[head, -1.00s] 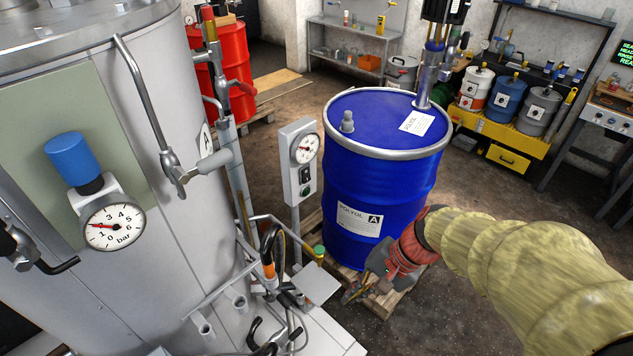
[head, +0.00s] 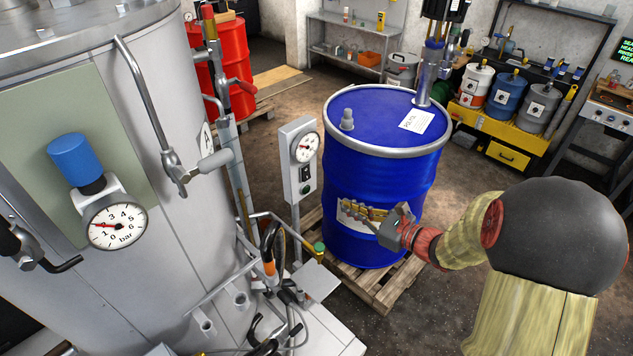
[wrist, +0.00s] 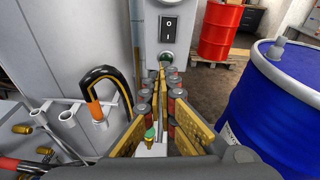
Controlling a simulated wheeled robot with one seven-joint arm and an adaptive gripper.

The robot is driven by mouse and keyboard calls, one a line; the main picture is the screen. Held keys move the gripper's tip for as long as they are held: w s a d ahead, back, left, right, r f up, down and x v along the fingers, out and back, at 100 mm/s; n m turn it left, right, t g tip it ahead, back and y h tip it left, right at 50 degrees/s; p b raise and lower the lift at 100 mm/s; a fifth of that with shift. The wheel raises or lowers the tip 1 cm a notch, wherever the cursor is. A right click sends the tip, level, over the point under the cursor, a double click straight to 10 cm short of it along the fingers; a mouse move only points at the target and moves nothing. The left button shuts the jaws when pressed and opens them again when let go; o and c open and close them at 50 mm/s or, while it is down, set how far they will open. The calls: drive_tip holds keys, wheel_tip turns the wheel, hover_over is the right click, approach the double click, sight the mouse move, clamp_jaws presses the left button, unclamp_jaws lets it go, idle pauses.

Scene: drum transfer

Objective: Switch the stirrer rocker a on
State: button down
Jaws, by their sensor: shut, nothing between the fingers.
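The stirrer rocker (head: 305,173) is a small black switch on a grey control box (head: 292,150) with a round gauge above it. In the wrist view the rocker (wrist: 170,28) shows marks I and O near the top centre, with a dark green round button below it. Which side of the rocker is pressed in, I cannot tell. My gripper (head: 342,212) is in front of the blue drum, to the right of and lower than the box, pointing left. In the wrist view its fingertips (wrist: 161,72) are together and empty, below the rocker and apart from it.
The blue drum (head: 390,165) on a wooden pallet (head: 370,290) stands right of the box. The large grey tank (head: 160,250) with pipes is on the left. A black and orange hose (wrist: 100,85) and pipe stubs lie left of my fingers. A red drum (head: 236,75) stands behind.

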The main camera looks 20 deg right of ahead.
sight(309, 178)
drive_tip(key=shift+w+d+r+m+t, duration=0.25)
drive_tip(key=shift+r+m, duration=0.15)
drive_tip(key=shift+r, duration=0.05)
drive_tip(key=shift+w+d+r+m+t, duration=0.25)
drive_tip(key=shift+r+m, duration=0.15)
drive_tip(key=shift+r, duration=0.05)
drive_tip(key=b+x, duration=0.1)
drive_tip(key=x, duration=1.3)
drive_tip(key=shift+b, duration=0.4)
drive_tip(key=shift+w+f, duration=0.1)
drive_tip(key=shift+f, duration=0.05)
